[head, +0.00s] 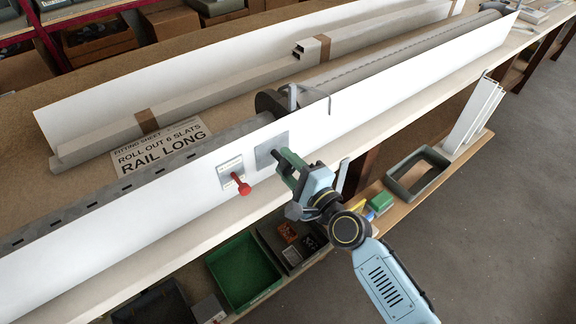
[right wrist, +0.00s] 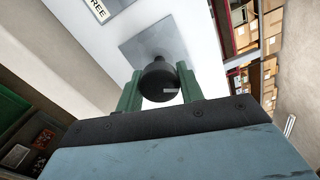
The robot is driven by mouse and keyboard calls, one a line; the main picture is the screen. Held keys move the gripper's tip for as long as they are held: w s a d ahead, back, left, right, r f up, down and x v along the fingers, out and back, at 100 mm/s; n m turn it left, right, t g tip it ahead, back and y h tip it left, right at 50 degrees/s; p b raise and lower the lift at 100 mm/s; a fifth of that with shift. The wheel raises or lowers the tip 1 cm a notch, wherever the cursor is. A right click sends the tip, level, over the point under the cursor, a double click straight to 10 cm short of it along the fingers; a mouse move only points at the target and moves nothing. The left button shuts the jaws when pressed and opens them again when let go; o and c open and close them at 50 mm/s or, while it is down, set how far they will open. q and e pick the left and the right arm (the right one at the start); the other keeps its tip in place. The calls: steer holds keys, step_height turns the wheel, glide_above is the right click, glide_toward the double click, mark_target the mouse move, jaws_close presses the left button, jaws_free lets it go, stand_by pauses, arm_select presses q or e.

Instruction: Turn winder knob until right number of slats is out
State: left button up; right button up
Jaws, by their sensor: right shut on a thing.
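The dark round winder knob (right wrist: 158,76) sits in front of a grey metal plate (right wrist: 135,48) on the white panel. My right gripper (right wrist: 160,92) has its green fingers on both sides of the knob and is shut on it. In the head view this right gripper (head: 286,160) meets the panel at the grey plate (head: 266,150), and the knob is mostly hidden. The fitting sheet (head: 160,150) behind the panel reads "ROLL OUT 6 SLATS, RAIL LONG". A grey slotted strip (head: 100,205) runs behind the panel at left; I cannot tell how many slats are out. My left gripper is not in view.
A red-knobbed lever (head: 243,187) sticks out of the panel left of my right gripper. A bent metal bracket (head: 312,92) stands over the panel's top edge. Below are a green bin (head: 243,270) and a grey tray (head: 417,172). Long rails (head: 230,92) lie on the bench.

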steer(key=n, duration=0.5)
steer(key=shift+n, duration=0.4)
stand_by(0.3)
steer(key=o, duration=1)
steer(key=shift+p, duration=0.3)
steer(key=v, duration=1.3)
steer(key=shift+s+d, duration=0.2)
